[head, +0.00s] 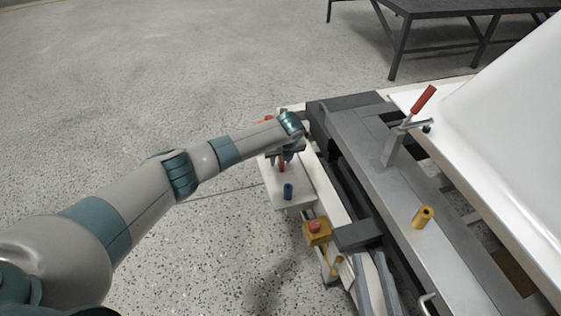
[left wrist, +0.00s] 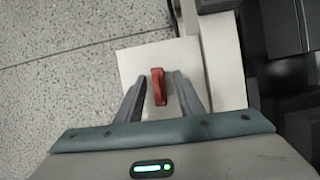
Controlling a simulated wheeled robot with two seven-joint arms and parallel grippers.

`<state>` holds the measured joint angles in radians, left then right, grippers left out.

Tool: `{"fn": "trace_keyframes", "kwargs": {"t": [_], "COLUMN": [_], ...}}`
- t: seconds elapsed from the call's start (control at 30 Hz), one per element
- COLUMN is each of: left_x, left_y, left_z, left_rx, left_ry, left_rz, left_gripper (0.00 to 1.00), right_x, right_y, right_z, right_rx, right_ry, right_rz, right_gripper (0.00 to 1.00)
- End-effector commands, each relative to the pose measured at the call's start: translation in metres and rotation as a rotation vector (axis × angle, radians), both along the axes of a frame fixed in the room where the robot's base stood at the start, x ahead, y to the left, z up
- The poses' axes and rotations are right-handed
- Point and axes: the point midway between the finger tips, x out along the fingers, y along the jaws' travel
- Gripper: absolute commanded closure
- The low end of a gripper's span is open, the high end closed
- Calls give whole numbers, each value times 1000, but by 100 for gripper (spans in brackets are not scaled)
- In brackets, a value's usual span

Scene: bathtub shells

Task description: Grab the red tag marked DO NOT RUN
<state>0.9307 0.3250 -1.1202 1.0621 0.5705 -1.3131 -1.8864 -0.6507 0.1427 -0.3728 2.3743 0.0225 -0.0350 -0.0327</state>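A small red piece (left wrist: 158,87), which looks like the red tag, stands on a white plate (left wrist: 135,62) in the left wrist view. No lettering is readable on it. My left gripper (left wrist: 159,83) is open, with one finger on each side of the red piece and a visible gap to each. In the head view my left gripper (head: 282,157) is over the white plate (head: 308,193), with the red piece (head: 281,166) partly hidden beneath it.
A blue cylinder (head: 288,191) stands on the plate close to the gripper. A yellow box with a red button (head: 316,231) is nearer. To the right are a grey rail (head: 375,170), a red-handled clamp (head: 423,100), a yellow cylinder (head: 423,217) and a white tub shell (head: 510,130).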

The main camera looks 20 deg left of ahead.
Motion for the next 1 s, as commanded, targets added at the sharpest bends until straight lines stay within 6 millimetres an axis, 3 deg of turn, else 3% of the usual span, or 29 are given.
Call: {"fn": "trace_keyframes", "kwargs": {"t": [0.4, 0.53, 0.57, 1.0], "left_x": [0, 0, 0, 0], "left_y": [0, 0, 0, 0], "left_z": [0, 0, 0, 4], "left_rx": [0, 0, 0, 0], "left_ry": [0, 0, 0, 0], "left_rz": [0, 0, 0, 1], "left_gripper": [66, 97, 100, 100], "right_x": [0, 0, 0, 0], "right_y": [0, 0, 0, 0], "right_z": [0, 0, 0, 0], "right_rx": [0, 0, 0, -1], "right_ry": [1, 1, 1, 9], "right_rz": [0, 0, 0, 1], "right_gripper": [72, 72, 72, 72]}}
